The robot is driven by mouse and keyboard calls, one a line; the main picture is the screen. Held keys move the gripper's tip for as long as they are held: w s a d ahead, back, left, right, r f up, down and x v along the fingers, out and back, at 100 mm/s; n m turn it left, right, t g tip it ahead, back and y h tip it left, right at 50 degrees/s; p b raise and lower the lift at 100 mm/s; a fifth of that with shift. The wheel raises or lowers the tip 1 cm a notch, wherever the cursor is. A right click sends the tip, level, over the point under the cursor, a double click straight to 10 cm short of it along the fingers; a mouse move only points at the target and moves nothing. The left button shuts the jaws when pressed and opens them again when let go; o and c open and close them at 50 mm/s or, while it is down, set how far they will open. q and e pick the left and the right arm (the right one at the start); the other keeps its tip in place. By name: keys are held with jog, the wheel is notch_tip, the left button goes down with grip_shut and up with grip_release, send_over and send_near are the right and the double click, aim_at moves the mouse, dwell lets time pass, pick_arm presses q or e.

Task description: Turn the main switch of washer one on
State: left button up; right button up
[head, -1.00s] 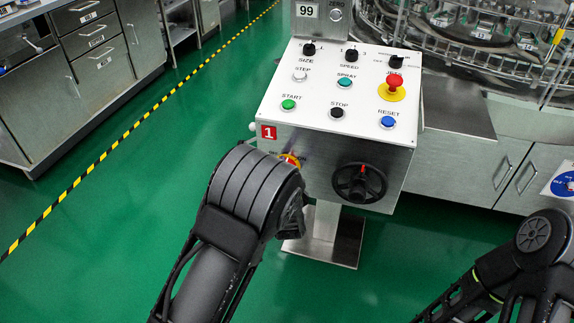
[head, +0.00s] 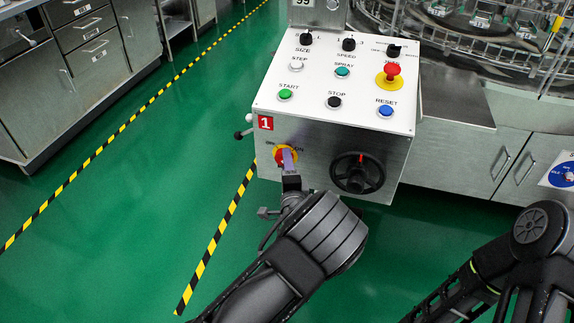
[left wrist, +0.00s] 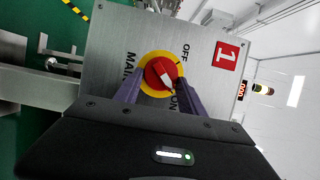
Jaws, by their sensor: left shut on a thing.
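The main switch (head: 279,154) is a red rotary knob on a yellow disc, low on the front face of the washer control box, below the red "1" plate. In the left wrist view the knob (left wrist: 160,72) shows with a white mark and MAIN, OFF and ON lettering around it.
A black handwheel (head: 358,173) sits right of the switch on the same face. The sloped white panel (head: 315,75) above carries several buttons and a red emergency stop (head: 392,72). A small lever (head: 243,133) sticks out at the box's left side. Green floor is open to the left.

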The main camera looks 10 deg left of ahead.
dwell(0.4)
pick_arm(q)
jog(key=o, duration=1.3)
jog(key=shift+o, duration=0.2)
jog(key=p+v, duration=0.1)
jog(key=v, duration=0.6)
jog(key=shift+s, duration=0.4)
jog(key=shift+d+f, duration=0.1)
